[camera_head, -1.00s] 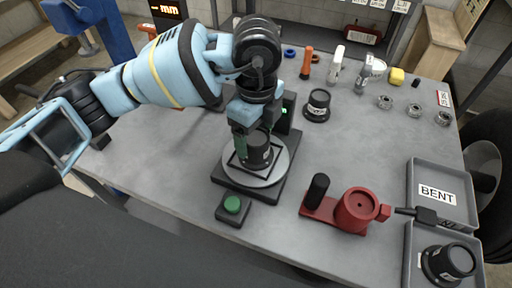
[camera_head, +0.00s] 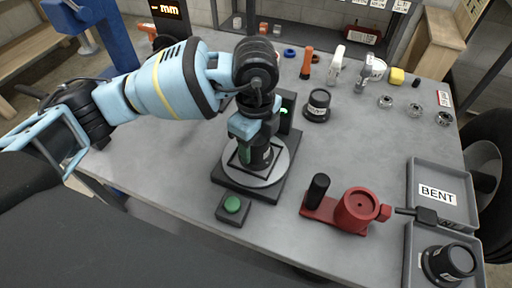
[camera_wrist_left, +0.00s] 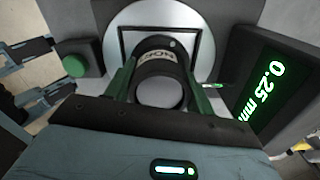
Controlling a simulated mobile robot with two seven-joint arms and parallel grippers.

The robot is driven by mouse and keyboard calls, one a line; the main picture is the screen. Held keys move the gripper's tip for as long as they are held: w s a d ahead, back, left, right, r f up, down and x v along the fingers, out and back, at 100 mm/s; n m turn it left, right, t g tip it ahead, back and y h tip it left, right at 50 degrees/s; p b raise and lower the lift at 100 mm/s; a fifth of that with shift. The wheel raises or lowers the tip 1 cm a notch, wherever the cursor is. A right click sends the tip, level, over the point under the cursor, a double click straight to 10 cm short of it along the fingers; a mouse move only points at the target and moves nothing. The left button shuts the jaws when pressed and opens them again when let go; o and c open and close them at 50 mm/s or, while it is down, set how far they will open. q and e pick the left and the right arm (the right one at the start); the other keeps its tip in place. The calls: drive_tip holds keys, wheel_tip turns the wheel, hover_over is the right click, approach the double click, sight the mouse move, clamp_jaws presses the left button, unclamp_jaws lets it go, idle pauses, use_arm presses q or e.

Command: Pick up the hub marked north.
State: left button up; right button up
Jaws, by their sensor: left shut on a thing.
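The hub marked north (camera_head: 262,155) is a black cylinder with a white label. It sits on the round silver plate (camera_head: 285,166) of a dark measuring stand. My left gripper (camera_head: 254,150) comes down over it from above, and its fingers are shut on the hub's sides. In the left wrist view the hub (camera_wrist_left: 163,75) stands between the two green-edged fingers, and part of its label reads "NOR". The gripper hides much of the hub in the head view.
A green button box (camera_head: 233,208) stands before the stand, and a display (camera_wrist_left: 266,90) beside it reads 0.25 mm. Another black hub (camera_head: 317,105) stands behind. A red fixture (camera_head: 354,210) and the BENT tray (camera_head: 424,175) lie to the right. Bare table lies between.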

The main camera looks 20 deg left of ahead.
use_arm(q)
clamp_jaws()
drive_tip(key=shift+r, duration=0.1)
drive_tip(key=shift+r, duration=0.1)
drive_tip(key=shift+w+r, duration=0.1)
drive_tip(key=shift+r, duration=0.15)
wheel_tip(320, 180, up, 3)
drive_tip(key=s+d, duration=0.1)
drive_tip(key=s, duration=0.7)
drive_tip(key=s+d+r, duration=0.1)
drive_tip(key=s+d, duration=0.1)
drive_tip(key=s, duration=0.5)
drive_tip(key=shift+s+d+p, duration=0.3)
drive_tip(key=shift+s+p, duration=0.1)
drive_tip(key=shift+p, duration=0.05)
